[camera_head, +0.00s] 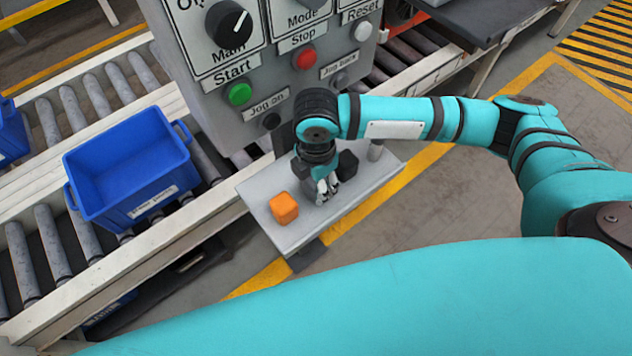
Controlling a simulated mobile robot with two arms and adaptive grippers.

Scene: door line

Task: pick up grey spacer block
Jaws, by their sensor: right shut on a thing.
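My right gripper (326,190) is low over the small grey shelf (262,212) below the control panel, pointing down. It is shut on a small grey thing, which I take to be the grey spacer block; the fingers mostly hide it, and its grey is hard to tell from theirs. I cannot tell whether it touches the shelf. My left gripper is not in view.
An orange block (285,208) lies on the shelf left of the gripper, and a black block (347,163) is close on its right. The control panel (262,65) stands behind. A blue crate (132,168) sits on the roller conveyor at left.

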